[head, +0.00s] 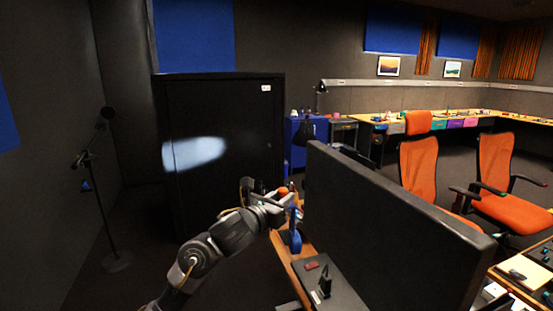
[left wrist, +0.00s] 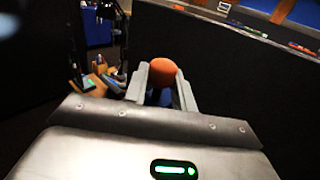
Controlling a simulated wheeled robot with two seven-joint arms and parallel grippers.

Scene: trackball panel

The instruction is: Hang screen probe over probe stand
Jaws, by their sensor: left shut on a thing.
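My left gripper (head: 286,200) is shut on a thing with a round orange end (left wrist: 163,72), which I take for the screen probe. The orange end also shows beside the fingers in the head view (head: 283,190). Some blue shows below the orange between the fingers in the left wrist view. A blue curved piece (head: 294,236) shows just below the gripper in the head view; I cannot tell whether it is part of the held thing. A small black upright piece (head: 325,281) stands on a dark panel; I cannot tell whether it is the probe stand. My right gripper is not in view.
A large black screen (head: 390,225) stands close to the right of my left gripper. A narrow wooden desk edge (head: 284,258) runs below it, with the dark panel (head: 340,294) in front. A black cabinet (head: 220,125) stands behind. Orange chairs (head: 418,170) are at the right.

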